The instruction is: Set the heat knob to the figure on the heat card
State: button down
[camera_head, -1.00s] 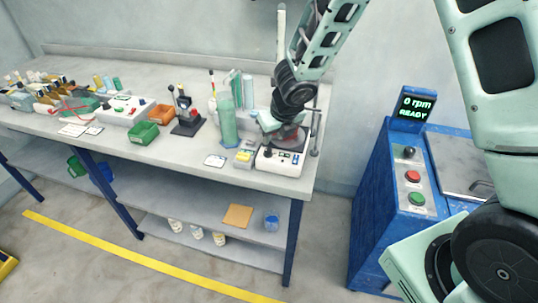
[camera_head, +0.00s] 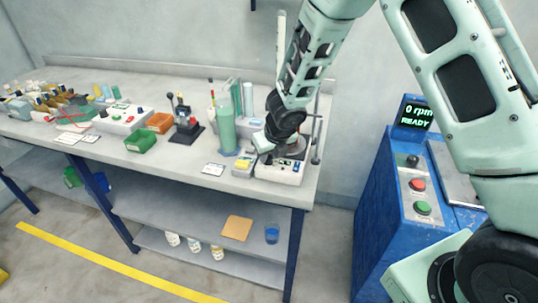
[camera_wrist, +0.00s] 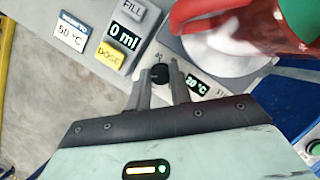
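The heat knob (camera_wrist: 160,74) is small and black, on the front panel of a white hotplate unit (camera_head: 285,178). Beside it the display (camera_wrist: 197,86) reads 20 °C. The heat card (camera_wrist: 70,32) reads 50 °C; it lies flat on the bench, and a white card in the head view (camera_head: 213,169) appears to be the same one. My gripper (camera_wrist: 161,72) has one fingertip on each side of the knob; whether they touch it is unclear. In the head view my wrist hides the knob and fingertips.
A dispenser with FILL and DOSE buttons (camera_wrist: 109,54) and a 0 ml display stands left of the hotplate. A red and green object (camera_wrist: 245,22) sits on the hotplate's round top. A green cylinder (camera_head: 227,130) and a metal stand (camera_head: 316,140) are close by.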

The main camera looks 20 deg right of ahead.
jog(key=shift+m, duration=0.3)
jog(key=m+h, duration=0.2)
jog(key=m, duration=0.3)
jog(key=shift+a+p, duration=0.15)
jog(key=shift+p, duration=0.2)
jog(key=m+g+h+p, duration=0.1)
jog(key=m, duration=0.2)
jog(key=m+h, duration=0.1)
jog(key=m, duration=0.2)
jog(key=shift+w+a+m+g+p, duration=0.1)
jog(key=shift+a+m+g+p, duration=0.05)
jog(key=shift+m+g+p, duration=0.25)
jog(key=m+g, duration=0.1)
jog(key=m, duration=0.1)
jog(key=m+h, duration=0.1)
jog(key=m, duration=0.2)
jog(key=shift+w+g, duration=0.15)
jog(key=shift+g, duration=0.25)
jog(key=m+g, duration=0.1)
jog(key=m, duration=0.2)
jog(key=m+g, duration=0.1)
jog(key=m, duration=0.1)
jog(key=shift+w+m, duration=0.15)
jog(key=shift+m, duration=0.25)
jog(key=c, duration=1.5)
grip_release()
jog(key=shift+c, duration=0.2)
